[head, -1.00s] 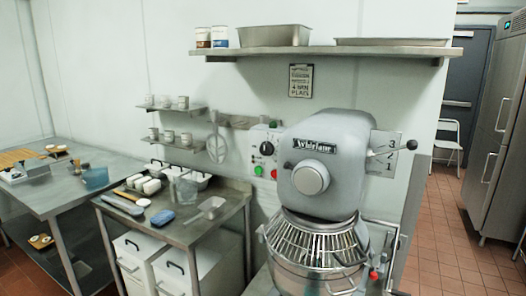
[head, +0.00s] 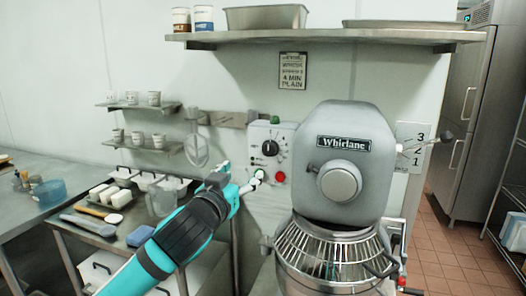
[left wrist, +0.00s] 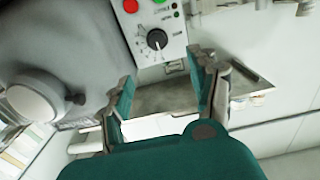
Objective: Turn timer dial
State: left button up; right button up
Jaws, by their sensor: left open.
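The timer dial (head: 270,148) is a round black knob on the white control panel (head: 286,140) fixed to the wall left of the mixer. It also shows in the left wrist view (left wrist: 157,39), with tick marks around it. My left gripper (head: 254,182) is just below and left of the dial in the head view, by the panel's lower left edge. In the left wrist view my left gripper (left wrist: 165,70) is open and empty, with the dial beyond its fingertips, not between them. My right gripper is not in view.
The grey mixer (head: 345,150) with a wire guard (head: 325,255) stands right of the panel. A red button (head: 279,176) sits under the dial. A wire whisk (head: 196,150) hangs to the left. A steel shelf (head: 320,38) runs above.

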pick_arm(q)
jog(key=p, duration=0.2)
send_near(268, 149)
jog(key=p+x, duration=0.2)
jog(key=x, duration=0.5)
jog(key=shift+w+d, duration=0.1)
jog(key=shift+w, duration=0.1)
jog(key=shift+w+d+p, duration=0.1)
jog(key=shift+w+p, duration=0.25)
jog(key=shift+w, duration=0.15)
jog(key=shift+w+d, duration=0.1)
jog(key=shift+w, duration=0.05)
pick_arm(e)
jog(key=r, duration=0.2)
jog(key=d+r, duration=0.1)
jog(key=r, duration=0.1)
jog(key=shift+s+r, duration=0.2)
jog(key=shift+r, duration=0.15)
pick_arm(q)
jog(key=shift+c, duration=0.3)
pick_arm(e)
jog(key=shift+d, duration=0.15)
pick_arm(q)
jog(key=c, duration=1.1)
